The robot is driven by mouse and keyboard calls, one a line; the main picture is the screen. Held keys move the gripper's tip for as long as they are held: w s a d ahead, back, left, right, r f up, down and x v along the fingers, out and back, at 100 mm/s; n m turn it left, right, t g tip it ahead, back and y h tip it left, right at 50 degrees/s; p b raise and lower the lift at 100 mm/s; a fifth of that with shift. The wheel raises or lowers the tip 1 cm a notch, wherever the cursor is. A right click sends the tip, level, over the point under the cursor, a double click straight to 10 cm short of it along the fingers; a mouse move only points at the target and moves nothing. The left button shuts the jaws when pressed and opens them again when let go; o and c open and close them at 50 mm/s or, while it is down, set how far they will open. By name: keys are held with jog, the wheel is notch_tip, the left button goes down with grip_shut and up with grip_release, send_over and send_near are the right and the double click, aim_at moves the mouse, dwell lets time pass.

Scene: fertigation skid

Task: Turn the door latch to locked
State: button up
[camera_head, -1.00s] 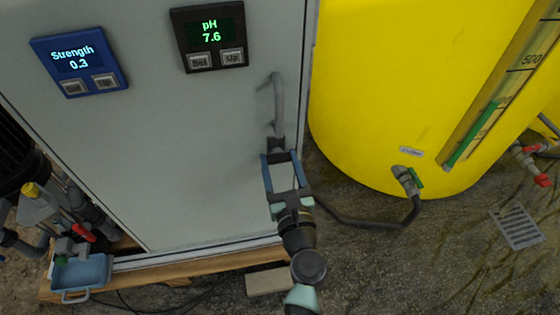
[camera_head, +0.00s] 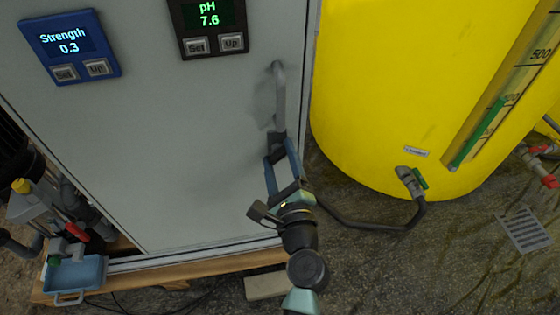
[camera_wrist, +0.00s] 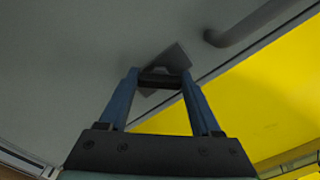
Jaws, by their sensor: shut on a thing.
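The door latch is a small grey piece (camera_wrist: 175,58) on the grey cabinet door (camera_head: 170,150), just below the grey bar handle (camera_head: 280,95). In the wrist view the latch sits at a slant between the fingertips of my gripper (camera_wrist: 160,78), which is shut on it. In the head view my gripper (camera_head: 278,146) reaches up to the door near its right edge, with its blue fingers tilted. The fingers hide most of the latch there, so its exact angle is hard to tell.
A blue Strength panel (camera_head: 70,46) and a black pH panel (camera_head: 209,24) are on the door. A yellow tank (camera_head: 390,90) stands close on the right, with a dark hose (camera_head: 375,225) low between. A blue tray (camera_head: 75,278) is at lower left.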

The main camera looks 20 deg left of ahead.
jog(key=n+b, duration=0.2)
jog(key=n, duration=0.3)
jog(key=shift+f+b, duration=0.2)
jog(key=shift+b, duration=0.1)
jog(key=shift+n+b, duration=0.8)
jog(key=shift+n, duration=1)
jog(key=o, duration=1.4)
jog(key=p+v, duration=0.1)
jog(key=v, duration=1.2)
jog(key=shift+p, duration=0.3)
jog(key=shift+r, duration=0.1)
